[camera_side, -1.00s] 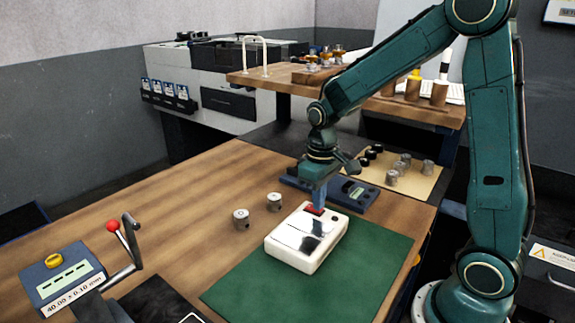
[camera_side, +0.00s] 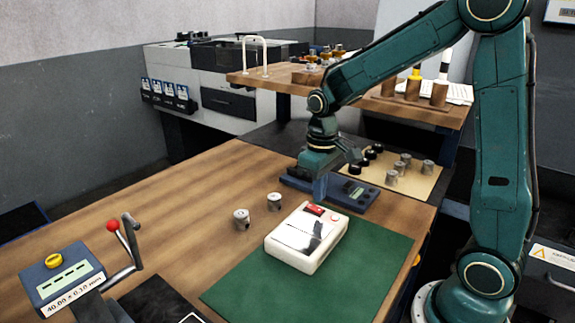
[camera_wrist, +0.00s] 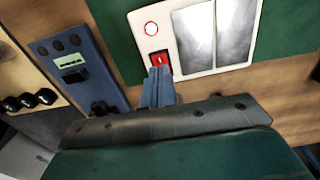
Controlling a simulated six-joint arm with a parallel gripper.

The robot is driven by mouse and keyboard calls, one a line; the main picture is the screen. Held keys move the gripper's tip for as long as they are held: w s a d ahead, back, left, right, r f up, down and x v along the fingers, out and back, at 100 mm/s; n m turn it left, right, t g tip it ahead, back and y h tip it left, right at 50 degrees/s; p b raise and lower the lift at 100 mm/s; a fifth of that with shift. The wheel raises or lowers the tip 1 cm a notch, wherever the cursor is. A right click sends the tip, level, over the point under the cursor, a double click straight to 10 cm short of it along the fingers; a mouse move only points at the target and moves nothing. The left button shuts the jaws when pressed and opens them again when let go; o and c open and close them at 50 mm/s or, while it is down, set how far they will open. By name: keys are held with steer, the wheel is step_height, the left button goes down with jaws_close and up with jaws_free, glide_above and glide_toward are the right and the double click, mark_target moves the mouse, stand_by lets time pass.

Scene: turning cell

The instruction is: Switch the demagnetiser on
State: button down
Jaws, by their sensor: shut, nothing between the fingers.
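The demagnetiser is a white box (camera_side: 293,252) on a green mat (camera_side: 360,268) in the side view. Its red rocker switch (camera_side: 314,210) and a round red-ringed mark (camera_side: 335,217) are at its far end. In the wrist view the red switch (camera_wrist: 161,62) shows just beyond my fingertips, next to two grey plates (camera_wrist: 215,35). My gripper (camera_side: 320,198) is shut and empty, pointing down above and just behind the switch end. In the side view a gap shows between the fingertips and the switch. The fingertips (camera_wrist: 159,72) hide the switch's near edge in the wrist view.
A blue device with a small display (camera_side: 355,192) lies just behind the box. Two metal cylinders (camera_side: 257,210) stand to its left. A tan board (camera_side: 400,175) holds several knobs and cylinders. A red-knobbed lever (camera_side: 113,225) stands front left.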

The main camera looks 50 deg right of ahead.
mark_target(320, 212)
steer(key=shift+r, duration=2.15)
steer(key=s+a+r+t, duration=0.2)
steer(key=s+a+r, duration=0.1)
steer(key=s, duration=0.5)
steer(key=s+a+r+t, duration=0.2)
steer(key=s+r+t, duration=0.1)
steer(key=s, duration=0.6)
steer(key=shift+a+r+t, duration=0.3)
steer(key=shift+a+r, duration=0.1)
steer(key=shift+r, duration=0.1)
